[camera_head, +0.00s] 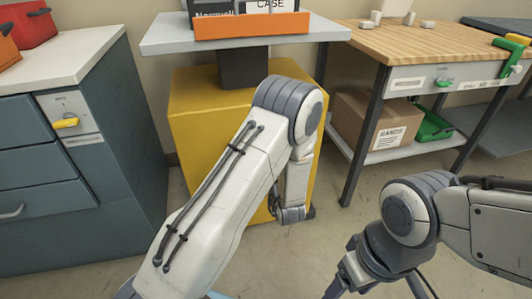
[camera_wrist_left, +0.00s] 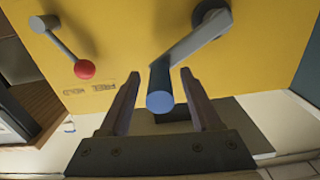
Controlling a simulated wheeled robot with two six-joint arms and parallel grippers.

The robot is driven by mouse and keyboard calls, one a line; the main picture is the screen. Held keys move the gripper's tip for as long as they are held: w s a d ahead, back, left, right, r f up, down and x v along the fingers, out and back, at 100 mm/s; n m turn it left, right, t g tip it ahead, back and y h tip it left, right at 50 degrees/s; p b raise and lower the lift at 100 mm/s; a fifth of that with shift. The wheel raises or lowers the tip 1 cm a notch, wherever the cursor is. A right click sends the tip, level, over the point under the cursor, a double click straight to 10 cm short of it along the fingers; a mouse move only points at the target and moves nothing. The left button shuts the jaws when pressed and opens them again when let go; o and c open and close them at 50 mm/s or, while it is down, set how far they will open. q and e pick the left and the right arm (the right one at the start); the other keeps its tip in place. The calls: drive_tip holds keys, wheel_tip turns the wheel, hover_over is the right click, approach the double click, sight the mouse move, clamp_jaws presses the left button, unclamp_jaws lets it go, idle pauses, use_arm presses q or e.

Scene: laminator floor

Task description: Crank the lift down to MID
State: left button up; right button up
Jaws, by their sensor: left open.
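The yellow lift (camera_head: 200,112) stands ahead of me in the head view, its grey platform (camera_head: 168,38) on a dark column. My left arm crosses in front of it and hides its crank side. In the left wrist view the yellow face (camera_wrist_left: 120,25) carries a grey crank arm (camera_wrist_left: 198,42) ending in a blue handle (camera_wrist_left: 160,98). My left gripper (camera_wrist_left: 159,76) is open, with the handle between its fingers; I cannot tell whether they touch it. A lever with a red knob (camera_wrist_left: 84,69) is on the same face, near FREE and HOLD lettering. No height mark reading MID is visible.
An orange tray (camera_head: 250,24) with labelled boxes sits on the platform. A grey drawer cabinet (camera_head: 110,150) stands close on the left. A wooden-topped workbench (camera_head: 440,45) stands on the right, with a cardboard box (camera_head: 378,122) and a green bin (camera_head: 434,127) on its lower shelf.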

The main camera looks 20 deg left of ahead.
use_arm(q)
clamp_jaws()
idle(1.4)
